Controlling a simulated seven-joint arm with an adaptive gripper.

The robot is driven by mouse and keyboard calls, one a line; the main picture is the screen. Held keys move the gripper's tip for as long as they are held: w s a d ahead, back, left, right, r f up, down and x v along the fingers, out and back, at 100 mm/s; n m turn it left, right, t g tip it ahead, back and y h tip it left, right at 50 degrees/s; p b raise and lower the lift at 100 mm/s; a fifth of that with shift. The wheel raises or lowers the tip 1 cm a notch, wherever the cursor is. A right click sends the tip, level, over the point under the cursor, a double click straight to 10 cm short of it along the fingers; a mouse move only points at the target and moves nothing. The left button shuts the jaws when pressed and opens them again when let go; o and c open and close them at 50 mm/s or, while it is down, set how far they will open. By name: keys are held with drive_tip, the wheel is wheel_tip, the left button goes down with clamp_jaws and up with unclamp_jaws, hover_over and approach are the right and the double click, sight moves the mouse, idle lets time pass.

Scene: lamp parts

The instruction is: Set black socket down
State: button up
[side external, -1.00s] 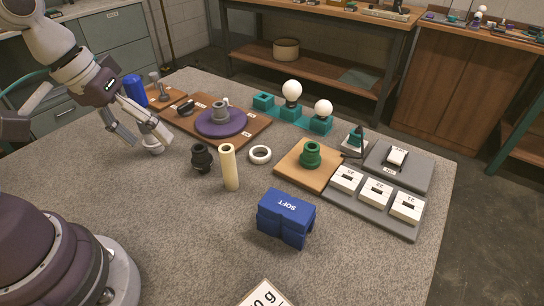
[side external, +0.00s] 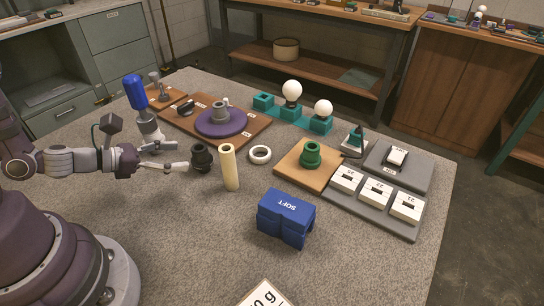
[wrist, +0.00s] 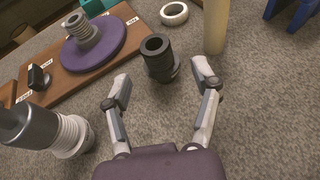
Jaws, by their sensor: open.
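The black socket (side external: 202,157) stands upright on the grey speckled table, left of the cream cylinder. In the wrist view the socket (wrist: 158,58) shows its open round top. My gripper (side external: 181,157) is low over the table, just left of the socket in the side view. In the wrist view my gripper (wrist: 161,80) has its two fingers spread wide, with the socket ahead of and between the fingertips. The gap between them looks empty. Whether a fingertip touches the socket cannot be told.
A cream cylinder (side external: 229,168) stands close right of the socket, with a white ring (side external: 260,155) beyond. Behind is a wooden board (side external: 257,129) with a purple disc (side external: 221,123). A blue-topped part (side external: 136,92) stands behind my arm. A blue SOFT block (side external: 286,216) sits in front.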

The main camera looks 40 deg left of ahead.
sight(201, 153)
drive_tip(key=x, duration=0.5)
drive_tip(key=shift+w, duration=0.3)
drive_tip(key=shift+c, duration=0.4)
clamp_jaws()
